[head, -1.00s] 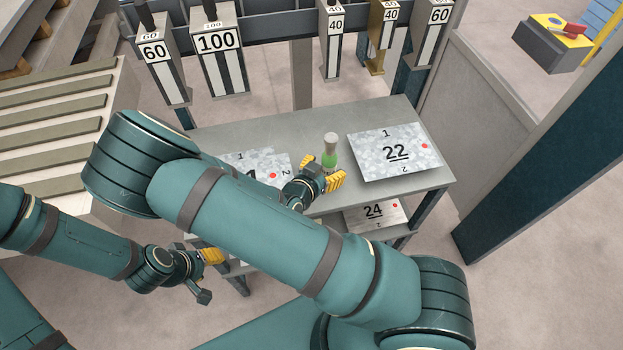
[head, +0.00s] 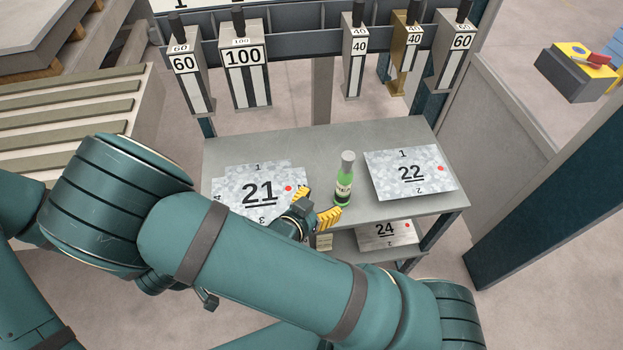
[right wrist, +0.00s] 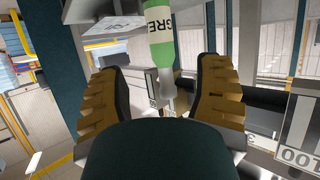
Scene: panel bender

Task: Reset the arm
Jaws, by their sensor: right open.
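A green bottle (head: 344,186) with a grey cap and a pale label stands upright on the grey table (head: 330,140), between the plates marked 21 and 22. My right gripper (head: 316,205) is open and empty, just to the front left of the bottle. In the right wrist view, the bottle (right wrist: 160,40) appears upside down beyond the two spread fingers of the right gripper (right wrist: 160,100), with nothing held between them. Of my left gripper, only a small dark part (head: 209,300) shows below my right arm; its fingers are hidden.
Plate 21 (head: 240,184) and plate 22 (head: 385,170) lie on the table. Plate 24 (head: 378,237) lies on the lower shelf. Numbered tools hang on a rail (head: 320,52) behind. A dark post (head: 530,215) stands at right, near a grey box (head: 572,75).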

